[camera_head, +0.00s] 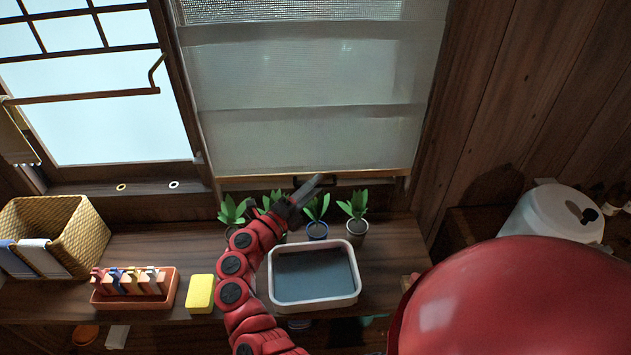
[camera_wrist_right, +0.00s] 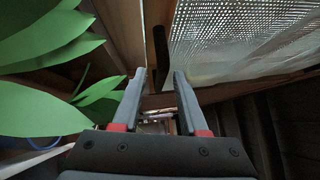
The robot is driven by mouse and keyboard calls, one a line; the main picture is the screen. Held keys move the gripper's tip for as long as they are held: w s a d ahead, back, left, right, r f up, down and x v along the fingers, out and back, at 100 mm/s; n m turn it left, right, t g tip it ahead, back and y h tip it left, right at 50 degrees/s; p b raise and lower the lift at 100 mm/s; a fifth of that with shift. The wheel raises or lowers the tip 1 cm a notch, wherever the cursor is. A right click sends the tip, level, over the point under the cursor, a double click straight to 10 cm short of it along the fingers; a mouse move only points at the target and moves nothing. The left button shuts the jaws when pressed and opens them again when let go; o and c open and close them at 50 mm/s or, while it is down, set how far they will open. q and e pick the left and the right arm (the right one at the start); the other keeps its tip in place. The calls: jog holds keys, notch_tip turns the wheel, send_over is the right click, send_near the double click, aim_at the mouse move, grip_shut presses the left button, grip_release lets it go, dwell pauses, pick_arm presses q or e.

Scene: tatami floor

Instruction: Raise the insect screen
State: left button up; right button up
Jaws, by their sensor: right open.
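The insect screen (camera_head: 310,105) hangs in the right window as a pale, see-through sheet with horizontal bands; fine mesh shows above it. It reaches down to a wooden bottom bar (camera_head: 385,174) just above the shelf. A dark handle (camera_head: 345,181) sits at that bar, partly behind my gripper. My right gripper (camera_head: 316,184) is at the handle, above the potted plants. In the wrist view my right gripper (camera_wrist_right: 153,85) is open, with a thin bar (camera_wrist_right: 157,118) seen between its fingers; contact cannot be told. The mesh (camera_wrist_right: 235,35) is at upper right there. My left gripper is out of view.
On the shelf (camera_head: 205,240) stand several potted plants (camera_head: 354,216), close around my right gripper, a grey basin (camera_head: 314,302), a yellow sponge (camera_head: 200,293), an orange tray (camera_head: 168,300) and a wicker basket (camera_head: 85,232). A white canister (camera_head: 552,213) is at right.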

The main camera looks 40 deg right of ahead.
jog(key=shift+w+d+r, duration=0.1)
jog(key=shift+d, duration=0.35)
grip_shut()
dwell(1.2)
